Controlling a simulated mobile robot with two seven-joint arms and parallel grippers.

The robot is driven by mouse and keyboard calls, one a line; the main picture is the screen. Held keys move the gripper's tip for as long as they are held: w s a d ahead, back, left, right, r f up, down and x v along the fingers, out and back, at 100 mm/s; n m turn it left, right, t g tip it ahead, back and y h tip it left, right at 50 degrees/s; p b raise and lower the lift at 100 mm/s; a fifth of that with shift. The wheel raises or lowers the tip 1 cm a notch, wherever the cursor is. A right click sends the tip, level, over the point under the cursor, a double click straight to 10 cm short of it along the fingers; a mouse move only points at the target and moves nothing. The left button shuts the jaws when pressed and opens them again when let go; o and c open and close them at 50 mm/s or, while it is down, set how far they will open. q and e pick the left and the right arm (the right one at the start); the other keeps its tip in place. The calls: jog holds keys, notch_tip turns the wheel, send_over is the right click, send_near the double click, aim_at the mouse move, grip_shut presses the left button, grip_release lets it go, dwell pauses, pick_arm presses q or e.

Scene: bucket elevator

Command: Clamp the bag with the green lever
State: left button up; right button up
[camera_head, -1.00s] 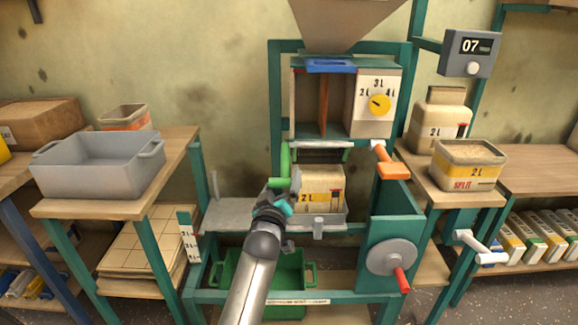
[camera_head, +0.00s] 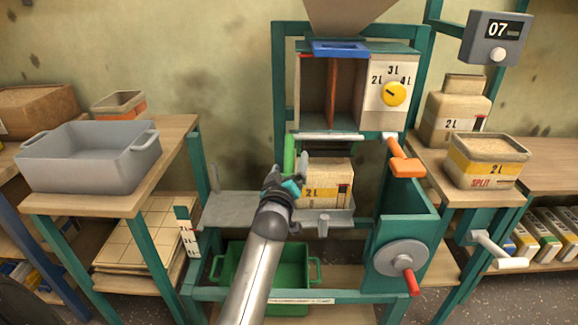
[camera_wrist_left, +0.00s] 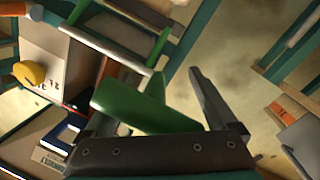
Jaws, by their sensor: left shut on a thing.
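The green lever (camera_head: 289,155) stands upright at the left of the filling frame, above the bag shelf. My left gripper (camera_head: 287,180) is shut on it, and the wrist view shows the green lever (camera_wrist_left: 145,108) between the fingers. The bag (camera_head: 328,184), cream with a yellow band marked 2 L, stands upright on the grey shelf (camera_head: 240,212) under the spout. My gripper hides part of its left side. A dark clamp part (camera_head: 318,147) lies just above the bag; whether it touches the bag's top I cannot tell. My right gripper is out of view.
An orange-handled lever (camera_head: 405,160) sits right of the spout, above a crank wheel (camera_head: 402,258). A grey tub (camera_head: 90,165) stands on the left table. A green crate (camera_head: 262,265) sits below the shelf. A filled bag (camera_head: 487,165) stands at right.

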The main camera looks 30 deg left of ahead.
pick_arm(q)
grip_shut()
dwell(0.5)
jog(key=shift+r, duration=0.1)
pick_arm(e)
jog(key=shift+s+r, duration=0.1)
